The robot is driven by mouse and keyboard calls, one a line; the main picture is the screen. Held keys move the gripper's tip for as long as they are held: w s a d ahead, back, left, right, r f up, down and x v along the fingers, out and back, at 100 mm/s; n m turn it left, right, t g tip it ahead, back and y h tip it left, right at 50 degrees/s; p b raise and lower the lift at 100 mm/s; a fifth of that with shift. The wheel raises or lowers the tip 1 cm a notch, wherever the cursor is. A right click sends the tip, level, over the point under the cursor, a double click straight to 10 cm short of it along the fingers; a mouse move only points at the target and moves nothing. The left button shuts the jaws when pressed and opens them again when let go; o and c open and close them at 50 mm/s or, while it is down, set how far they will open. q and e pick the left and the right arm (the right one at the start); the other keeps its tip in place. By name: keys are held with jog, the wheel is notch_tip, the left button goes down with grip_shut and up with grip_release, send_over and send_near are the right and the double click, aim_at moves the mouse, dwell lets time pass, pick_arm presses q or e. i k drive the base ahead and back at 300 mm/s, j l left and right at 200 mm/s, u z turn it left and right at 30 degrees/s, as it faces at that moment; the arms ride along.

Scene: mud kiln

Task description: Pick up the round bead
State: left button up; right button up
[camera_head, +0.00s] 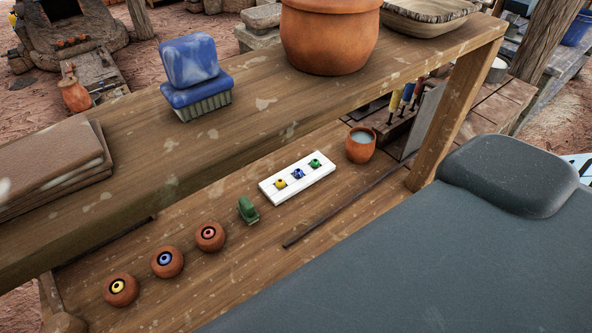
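A white rack (298,185) lies on the lower wooden shelf, in the middle of the view. Three small beads sit on it in a row: a yellow bead (281,184), a blue bead (298,174) and a green bead (315,163). They are too small for me to tell which one is round. Three round clay pots with dark openings stand to the lower left, one with a yellow ring (121,290), one with a blue ring (168,262) and one with a red ring (210,237). Neither of my grippers shows.
A green object (248,210) stands left of the rack. A thin dark rod (340,208) lies right of it, and a clay cup (361,145) stands behind. The raised plank (240,130) holds a blue brush (197,98) and a large clay pot (329,40).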

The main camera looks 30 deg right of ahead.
aim_at(298, 173)
jog(key=k+j, duration=0.7)
jog(key=k+j+z, duration=0.15)
jog(key=z, duration=0.15)
jog(key=k+z, duration=0.1)
jog(key=z, duration=1.7)
